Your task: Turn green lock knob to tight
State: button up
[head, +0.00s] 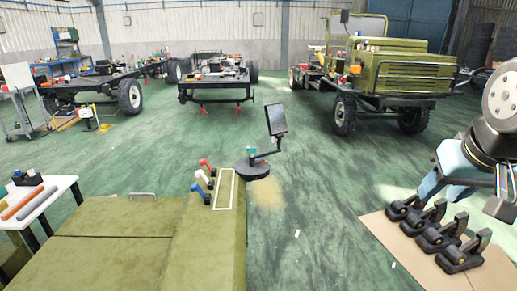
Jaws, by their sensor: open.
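My gripper (502,188) is at the right edge, partly cut off, open and well apart from the stand. I see nothing held in it.
Red, white and blue levers (204,176) stand left of the tablet stand on an olive panel (195,250). Several black clamp-like parts (437,232) lie on a tan board at lower right. A white table (45,196) is at left.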

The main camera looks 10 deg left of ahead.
aim_at(251, 150)
jog(key=u, duration=0.1)
jog(key=i, duration=0.9)
jog(key=z, duration=0.1)
